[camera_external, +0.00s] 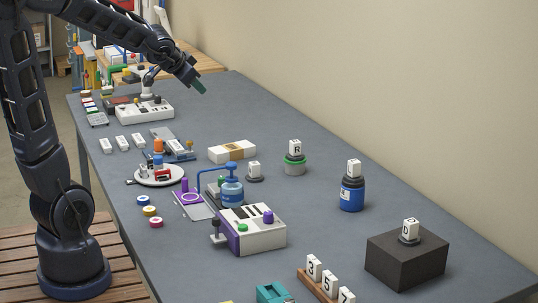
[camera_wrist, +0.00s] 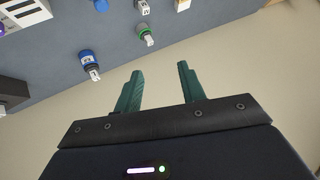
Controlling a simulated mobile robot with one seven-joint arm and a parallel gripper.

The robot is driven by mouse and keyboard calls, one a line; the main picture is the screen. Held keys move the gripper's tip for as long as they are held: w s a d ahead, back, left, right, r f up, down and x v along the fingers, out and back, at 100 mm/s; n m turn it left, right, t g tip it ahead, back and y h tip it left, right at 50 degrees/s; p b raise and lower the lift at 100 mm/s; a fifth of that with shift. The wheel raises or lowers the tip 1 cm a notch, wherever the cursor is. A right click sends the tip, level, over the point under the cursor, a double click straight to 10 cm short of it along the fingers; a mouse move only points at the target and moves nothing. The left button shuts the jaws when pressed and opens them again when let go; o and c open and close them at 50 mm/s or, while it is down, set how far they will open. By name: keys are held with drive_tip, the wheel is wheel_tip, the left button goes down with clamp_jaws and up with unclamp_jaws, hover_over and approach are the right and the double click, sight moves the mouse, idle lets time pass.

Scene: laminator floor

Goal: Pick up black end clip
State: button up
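My gripper (camera_external: 200,87) hangs in the air above the far part of the grey table in the external view, with nothing below it close by. In the wrist view its two green fingers (camera_wrist: 159,72) are spread apart with nothing between them. I cannot clearly pick out the black end clip in either view. A small dark piece (camera_external: 130,182) lies at the left edge of the round white plate (camera_external: 172,181), but it is too small to identify. The plate also carries orange, blue and red pieces.
A blue bottle (camera_external: 352,195), a green-ringed jar (camera_external: 295,165) and a dark box (camera_external: 406,262) stand toward the right. A white-and-purple machine (camera_external: 250,231) stands at the front. A wall (camera_external: 400,80) runs along the table's right side. The far right tabletop is clear.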

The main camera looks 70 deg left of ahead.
drive_tip(key=w+a+f+t, duration=0.1)
drive_tip(key=w+a+f, duration=0.15)
drive_tip(key=a, duration=0.55)
drive_tip(key=w+a+f, duration=0.1)
drive_tip(key=a+f, duration=0.2)
drive_tip(key=a, duration=0.5)
drive_tip(key=m+t+h, duration=0.2)
drive_tip(key=t+h, duration=0.3)
drive_tip(key=h, duration=0.1)
approach(151, 159)
drive_tip(key=shift+s+a+r, duration=0.15)
drive_tip(key=shift+s+r, duration=0.25)
drive_tip(key=shift+r, duration=0.05)
drive_tip(key=shift+w+f, duration=0.25)
drive_tip(key=shift+w, duration=0.05)
drive_tip(key=x, duration=1)
drive_tip(key=shift+f, duration=0.1)
drive_tip(key=shift+c, duration=0.4)
clamp_jaws()
